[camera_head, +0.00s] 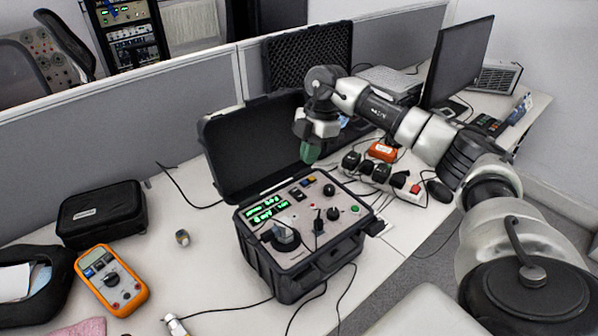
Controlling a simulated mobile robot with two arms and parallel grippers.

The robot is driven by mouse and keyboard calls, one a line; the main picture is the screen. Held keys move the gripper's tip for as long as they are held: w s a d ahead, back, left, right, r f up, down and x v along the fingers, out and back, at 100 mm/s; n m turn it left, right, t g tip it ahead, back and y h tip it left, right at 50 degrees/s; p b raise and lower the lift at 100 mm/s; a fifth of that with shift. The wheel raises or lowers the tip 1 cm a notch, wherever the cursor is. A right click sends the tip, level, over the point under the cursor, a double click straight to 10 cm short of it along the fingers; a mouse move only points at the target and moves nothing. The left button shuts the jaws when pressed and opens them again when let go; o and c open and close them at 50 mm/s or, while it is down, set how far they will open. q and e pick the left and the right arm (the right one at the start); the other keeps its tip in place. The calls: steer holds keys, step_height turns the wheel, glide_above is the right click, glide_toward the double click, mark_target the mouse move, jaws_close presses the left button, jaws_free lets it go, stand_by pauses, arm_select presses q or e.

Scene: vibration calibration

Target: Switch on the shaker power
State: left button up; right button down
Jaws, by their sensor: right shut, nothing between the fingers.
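The shaker unit (283,248) is an open black case on the desk, with its lid raised at the back. Its grey panel has two lit green displays (268,208), several knobs, small coloured buttons and a green button (355,209) at the right. My right gripper (310,153) hangs above the case's back edge, in front of the lid's right side. It points down, its fingers look green, and it is shut and empty, apart from the panel. My left gripper is not in view.
An orange multimeter (111,280) and a black pouch (101,213) lie at the left. A power strip with plugs (407,188) and an orange box (382,151) are right of the case. A monitor (459,62) stands behind. Cables cross the front desk.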

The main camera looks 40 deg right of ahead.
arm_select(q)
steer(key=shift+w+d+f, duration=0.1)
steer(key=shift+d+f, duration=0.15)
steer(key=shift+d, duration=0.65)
arm_select(e)
steer(key=v, duration=0.3)
steer(key=shift+s+d+r, duration=0.2)
steer(key=shift+s+r, duration=0.1)
steer(key=shift+s, duration=0.1)
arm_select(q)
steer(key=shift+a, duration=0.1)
